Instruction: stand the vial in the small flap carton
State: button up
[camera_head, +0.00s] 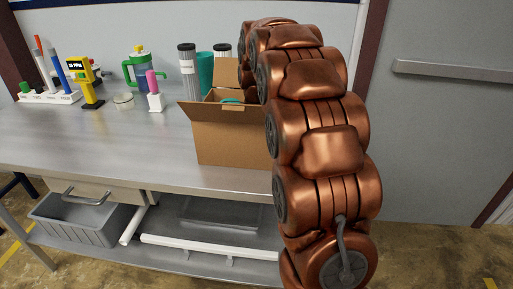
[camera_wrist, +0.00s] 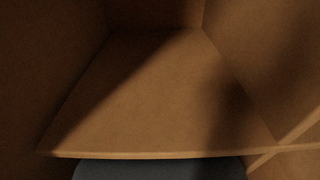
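The small flap carton (camera_head: 230,140) is brown and stands on the metal bench in the head view, its top flaps open. A bit of teal (camera_head: 231,100) shows inside its opening. The wrist view is filled by bare brown cardboard panels (camera_wrist: 160,95), apparently the carton's inside, partly in shadow. A dark grey rounded shape (camera_wrist: 160,170) at its bottom edge may be part of my gripper. My arm hides the carton's right side and my gripper in the head view. I cannot pick out the vial for sure, nor see whether my gripper holds it.
Clear containers with dark lids (camera_head: 187,70), a teal cup (camera_head: 205,70) and a green-handled jug (camera_head: 139,68) stand behind the carton. A yellow meter (camera_head: 87,82), a pink-topped item (camera_head: 153,90) and a marker rack (camera_head: 50,97) stand left. The bench front-left (camera_head: 110,145) is clear.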

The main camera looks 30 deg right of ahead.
notch_tip(320, 180, up, 12)
jog(key=shift+f, duration=0.25)
dwell(0.4)
dwell(0.5)
